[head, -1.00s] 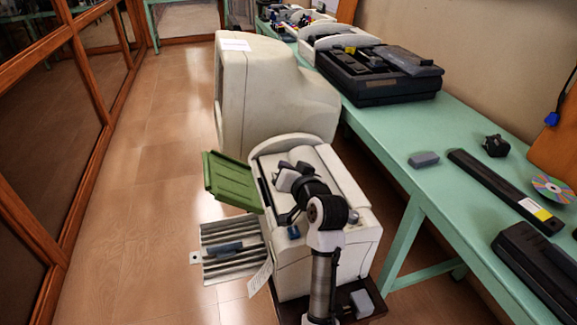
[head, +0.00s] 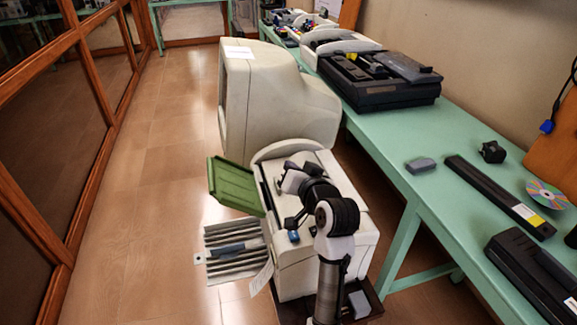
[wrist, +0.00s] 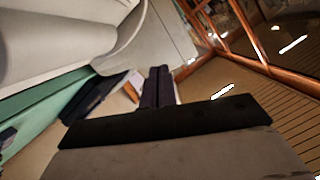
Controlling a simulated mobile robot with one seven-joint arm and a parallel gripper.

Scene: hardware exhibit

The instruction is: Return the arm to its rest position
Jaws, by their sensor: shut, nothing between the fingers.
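My arm (head: 336,216) stands folded in the lower middle of the head view, in front of a cream machine. Its wrist end reaches over the top of that machine. In the head view I cannot make out the fingertips. In the wrist view my gripper (wrist: 158,84) shows two dark fingers pressed together, with nothing between them. The fingers touch no object that I can see.
The cream machine (head: 350,185) has a green tray (head: 236,186) at its left. A large cream monitor (head: 280,95) stands behind it. A green table (head: 400,145) with dark devices runs along the right. The tiled floor at left is clear.

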